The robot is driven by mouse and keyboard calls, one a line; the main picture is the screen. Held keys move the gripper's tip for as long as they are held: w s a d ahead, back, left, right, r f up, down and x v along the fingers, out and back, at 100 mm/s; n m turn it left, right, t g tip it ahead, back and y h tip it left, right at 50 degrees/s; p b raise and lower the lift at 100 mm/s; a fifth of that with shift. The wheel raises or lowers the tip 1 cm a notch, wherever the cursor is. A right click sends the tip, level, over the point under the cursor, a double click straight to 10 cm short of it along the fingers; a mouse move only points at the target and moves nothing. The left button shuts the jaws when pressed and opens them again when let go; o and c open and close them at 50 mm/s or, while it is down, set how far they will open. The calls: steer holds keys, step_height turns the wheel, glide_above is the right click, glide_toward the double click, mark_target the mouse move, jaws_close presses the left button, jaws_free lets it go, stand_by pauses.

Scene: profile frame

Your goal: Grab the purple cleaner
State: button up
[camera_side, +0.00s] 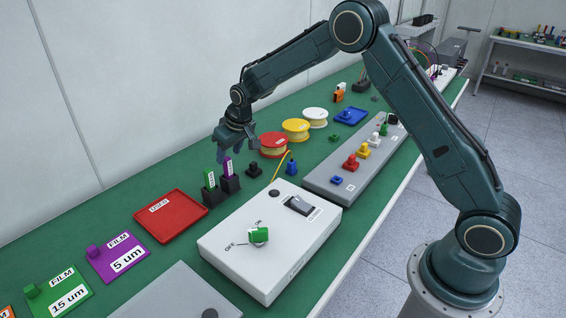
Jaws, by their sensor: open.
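The purple cleaner (228,167) is a slim upright stick with a white label. It stands in a black holder (230,185) on the green bench, left of the middle of the side view. My gripper (237,149) is open and points down, close to the top of the purple cleaner. Whether the fingers are around it or only above it, I cannot tell. A similar green stick (210,180) stands in a black holder just to the left.
A red tray (170,216) lies left of the holders. A grey box with a green knob (258,236) stands in front. Red (272,143), yellow (296,128) and white (315,117) spools stand behind to the right. A small black part (254,170) sits beside the holder.

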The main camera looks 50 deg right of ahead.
mark_target(227, 158)
steer(key=shift+w+f, duration=0.1)
steer(key=shift+f, duration=0.1)
steer(key=shift+f, duration=0.1)
steer(key=shift+x, duration=2.5)
steer(key=shift+a, duration=0.1)
jaws_close()
step_height(227, 158, up, 20)
